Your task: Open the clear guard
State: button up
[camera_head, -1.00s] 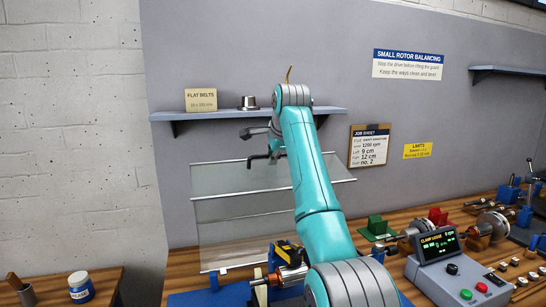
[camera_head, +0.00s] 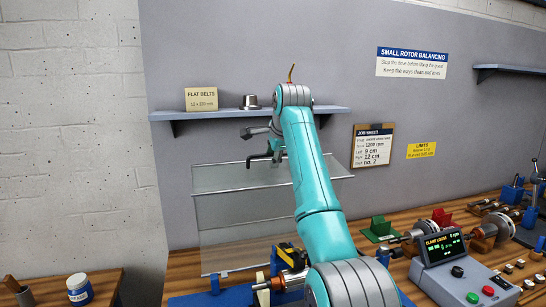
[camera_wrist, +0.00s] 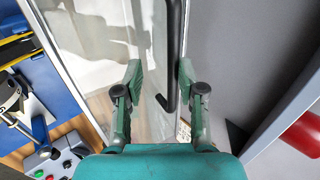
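The clear guard (camera_head: 235,215) is a see-through panel with thin pale metal rails, standing up over the rotor machine in the head view. In the wrist view its clear pane (camera_wrist: 95,40) and pale frame fill the upper left. A black bar handle (camera_wrist: 173,30) runs along it. My gripper (camera_wrist: 160,68) has its two green fingers apart, one on each side of the handle, with the right finger close to the bar and a gap at the left. In the head view my gripper (camera_head: 265,148) is at the guard's upper part, below the shelf; my arm hides the guard's right part.
A wall shelf (camera_head: 220,112) with a metal cup (camera_head: 250,102) and a flat belts box (camera_head: 201,99) is just above my gripper. A control box (camera_head: 455,272) with a lit display stands at the right. Rotors and blocks crowd the bench beyond it.

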jog(key=v, duration=1.2)
